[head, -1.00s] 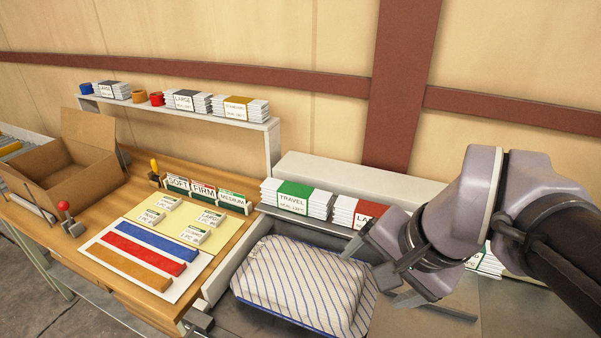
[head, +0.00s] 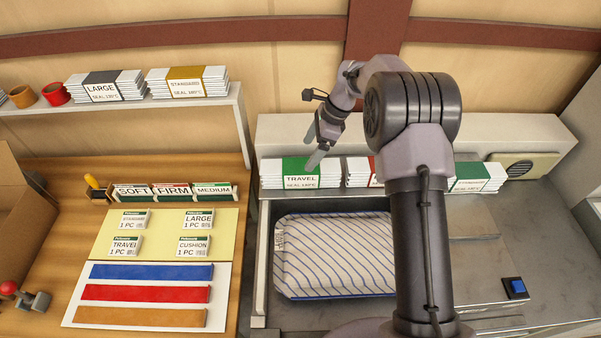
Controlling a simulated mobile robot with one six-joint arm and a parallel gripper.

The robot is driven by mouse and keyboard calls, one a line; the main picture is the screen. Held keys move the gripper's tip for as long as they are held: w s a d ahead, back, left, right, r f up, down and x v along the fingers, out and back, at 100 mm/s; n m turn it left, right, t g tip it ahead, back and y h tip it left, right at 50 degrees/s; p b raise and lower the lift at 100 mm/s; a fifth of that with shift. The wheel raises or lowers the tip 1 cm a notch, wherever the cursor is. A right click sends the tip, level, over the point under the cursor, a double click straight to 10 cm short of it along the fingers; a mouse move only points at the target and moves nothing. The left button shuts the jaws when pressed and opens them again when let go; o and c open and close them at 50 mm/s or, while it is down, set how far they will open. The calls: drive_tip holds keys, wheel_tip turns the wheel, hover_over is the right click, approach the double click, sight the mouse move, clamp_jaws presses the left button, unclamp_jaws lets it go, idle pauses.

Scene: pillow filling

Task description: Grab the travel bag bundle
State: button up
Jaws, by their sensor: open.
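The travel bag bundle (head: 300,174) is a stack of white bags with a green band reading TRAVEL. It lies at the left end of a row of bundles on the ledge behind the machine bed. My gripper (head: 316,160) is open and points down at the bundle's right part, its fingertips over or just in front of it. I cannot tell whether they touch it. My arm hides part of the neighbouring red-banded bundle (head: 358,172).
A striped pillow (head: 335,256) lies in the tray below the ledge. A green-banded bundle (head: 474,178) sits further right. A shelf (head: 200,105) with LARGE and STANDARD bundles stands at the upper left. Label cards and coloured strips lie on the wooden table (head: 45,260).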

sight(301, 165)
drive_tip(key=b+x, duration=0.1)
drive_tip(key=x, duration=0.6)
drive_tip(key=shift+s+a+f, duration=0.1)
drive_tip(key=shift+s+f, duration=0.1)
drive_tip(key=shift+f, duration=0.05)
drive_tip(key=shift+r, duration=0.15)
clamp_jaws()
